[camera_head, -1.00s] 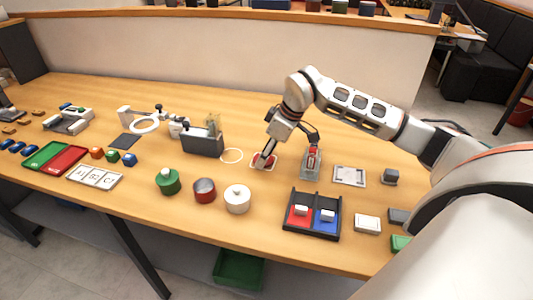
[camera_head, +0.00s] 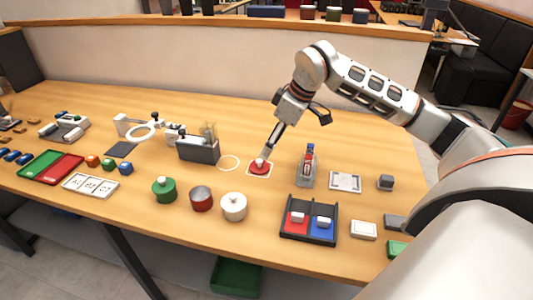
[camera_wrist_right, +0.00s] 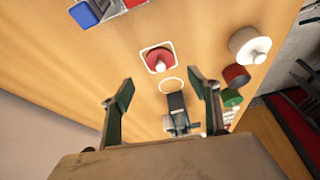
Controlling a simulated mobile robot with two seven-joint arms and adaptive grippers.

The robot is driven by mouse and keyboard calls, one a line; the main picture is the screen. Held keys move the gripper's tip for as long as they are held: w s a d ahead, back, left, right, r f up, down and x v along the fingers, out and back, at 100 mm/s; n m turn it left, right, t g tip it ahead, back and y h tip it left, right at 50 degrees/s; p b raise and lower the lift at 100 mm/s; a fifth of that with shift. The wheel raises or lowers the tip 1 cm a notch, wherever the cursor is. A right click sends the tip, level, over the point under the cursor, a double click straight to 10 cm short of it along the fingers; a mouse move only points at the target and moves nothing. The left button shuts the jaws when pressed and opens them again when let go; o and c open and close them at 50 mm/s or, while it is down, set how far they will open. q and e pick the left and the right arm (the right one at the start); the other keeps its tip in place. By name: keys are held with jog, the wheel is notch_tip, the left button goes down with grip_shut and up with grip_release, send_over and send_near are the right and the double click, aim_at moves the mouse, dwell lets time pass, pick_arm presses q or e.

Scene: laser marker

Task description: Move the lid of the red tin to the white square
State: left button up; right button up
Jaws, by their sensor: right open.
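The red lid (camera_head: 259,169) with its pale knob lies on the white square (camera_head: 249,174). In the right wrist view the lid (camera_wrist_right: 158,65) sits inside the white outline (camera_wrist_right: 146,48). The red tin (camera_head: 202,203) stands lidless to the left, between a green and a white tin; it also shows in the right wrist view (camera_wrist_right: 236,77). My right gripper (camera_head: 265,153) is above the lid. In the right wrist view its fingers (camera_wrist_right: 163,92) are spread with nothing between them, clear of the lid. My left gripper is out of view.
A white circle (camera_head: 229,162) and a dark box (camera_head: 199,152) are left of the square. A clear stand with a red part (camera_head: 307,166) is close on the right. A black tray (camera_head: 310,235) with red and blue compartments is nearer the front.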

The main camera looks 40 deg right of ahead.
jog(key=v, duration=0.3)
jog(key=shift+s+r, duration=0.15)
jog(key=shift+r, duration=0.15)
dwell(0.4)
